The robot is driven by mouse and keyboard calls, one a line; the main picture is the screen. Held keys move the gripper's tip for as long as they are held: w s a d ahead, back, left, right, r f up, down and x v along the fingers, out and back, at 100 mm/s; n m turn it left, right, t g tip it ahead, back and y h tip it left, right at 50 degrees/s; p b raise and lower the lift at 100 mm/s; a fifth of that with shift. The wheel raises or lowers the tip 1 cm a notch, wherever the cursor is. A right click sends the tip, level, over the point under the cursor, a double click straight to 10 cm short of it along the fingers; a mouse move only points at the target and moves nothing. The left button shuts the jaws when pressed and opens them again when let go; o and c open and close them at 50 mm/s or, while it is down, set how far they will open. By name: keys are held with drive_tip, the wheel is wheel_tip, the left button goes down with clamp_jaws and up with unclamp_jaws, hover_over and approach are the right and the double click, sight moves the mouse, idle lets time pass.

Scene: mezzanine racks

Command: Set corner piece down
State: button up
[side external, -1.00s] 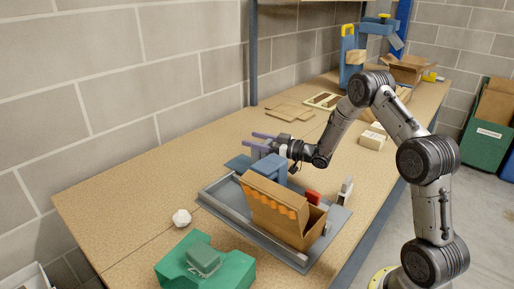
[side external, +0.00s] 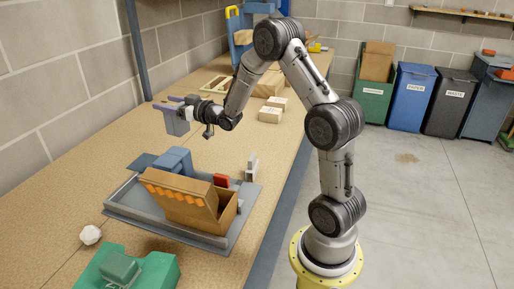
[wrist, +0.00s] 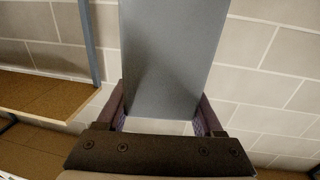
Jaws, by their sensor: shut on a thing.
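My gripper (side external: 173,104) is shut on a grey piece (side external: 178,125), which I take to be the corner piece. The gripper holds it in the air, above and behind the grey tray (side external: 152,223) in the side view. In the wrist view the grey piece (wrist: 165,60) stands out as a long flat slab between the two purple fingers (wrist: 160,112). Its far end runs out of the picture, and its corner shape cannot be made out.
A green block (side external: 150,272) and white lump (side external: 90,234) lie in front. The bench's left part is clear.

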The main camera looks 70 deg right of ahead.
drive_tip(key=s+d+r+m+g+h, duration=0.15)
drive_tip(key=s+m+g+h, duration=0.3)
drive_tip(key=s, duration=0.65)
drive_tip(key=s+d+m+g+h, duration=0.3)
drive_tip(key=s+h, duration=0.2)
drive_tip(key=s, duration=0.6)
drive_tip(key=s+d+r+m+g+h, duration=0.1)
drive_tip(key=s+d+m+g+h, duration=0.25)
drive_tip(key=s, duration=0.75)
drive_tip(key=shift+m+h, duration=0.4)
drive_tip(key=shift+h, duration=0.1)
drive_tip(key=w+d+f, duration=0.3)
drive_tip(key=f, duration=0.1)
drive_tip(key=w+d+f, duration=0.3)
drive_tip(key=f, duration=0.1)
drive_tip(key=w+d+f, duration=0.3)
drive_tip(key=f, duration=0.2)
drive_tip(key=shift+f, duration=0.25)
